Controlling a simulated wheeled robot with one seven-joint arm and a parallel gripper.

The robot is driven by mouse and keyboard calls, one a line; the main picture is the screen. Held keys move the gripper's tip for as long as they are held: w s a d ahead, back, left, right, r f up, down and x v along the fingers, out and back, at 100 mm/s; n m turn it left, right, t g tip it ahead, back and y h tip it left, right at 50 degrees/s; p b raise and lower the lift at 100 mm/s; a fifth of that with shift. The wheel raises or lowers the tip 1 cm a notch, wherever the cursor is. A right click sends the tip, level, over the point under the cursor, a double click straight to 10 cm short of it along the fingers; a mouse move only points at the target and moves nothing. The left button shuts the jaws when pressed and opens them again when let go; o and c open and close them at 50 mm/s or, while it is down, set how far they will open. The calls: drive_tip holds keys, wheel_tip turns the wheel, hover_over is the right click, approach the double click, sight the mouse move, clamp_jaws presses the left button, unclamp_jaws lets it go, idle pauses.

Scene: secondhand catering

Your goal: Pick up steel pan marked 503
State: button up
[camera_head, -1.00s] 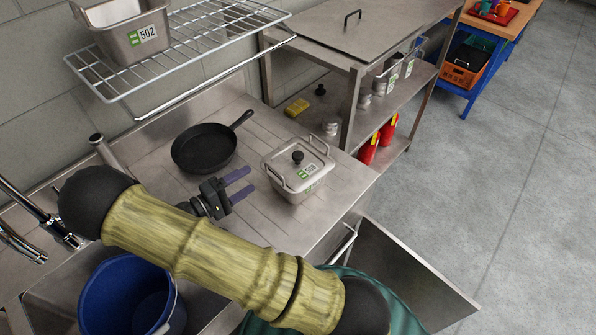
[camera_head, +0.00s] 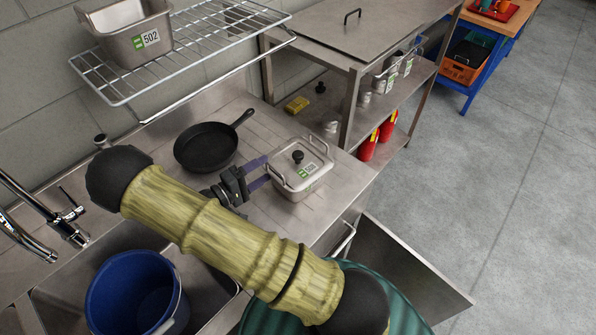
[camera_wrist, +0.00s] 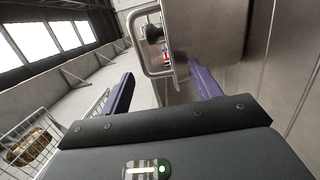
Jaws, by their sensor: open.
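A lidded steel pan (camera_head: 297,183) with a black knob and loop handles stands on the drainboard; its label is too small to read surely. My gripper (camera_head: 267,171) is open at its left side, purple fingers pointing at the near loop handle. In the wrist view the handle (camera_wrist: 150,66) shows ahead, between the lines of the two fingers (camera_wrist: 163,85). I cannot tell whether a finger touches it. Another steel pan (camera_head: 120,38), marked 502, sits on the wire shelf.
A black frying pan (camera_head: 205,148) lies behind my gripper on the drainboard. A blue bucket (camera_head: 135,290) stands in the sink, near the tap (camera_head: 65,225). The wire shelf (camera_head: 215,30) hangs above. A steel table (camera_head: 350,40) with a lower shelf stands beyond.

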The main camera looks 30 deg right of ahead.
clamp_jaws()
drive_tip(key=shift+r, duration=0.1)
idle(0.4)
wheel_tip(320, 180, up, 10)
drive_tip(key=b, duration=0.2)
idle(0.4)
idle(0.4)
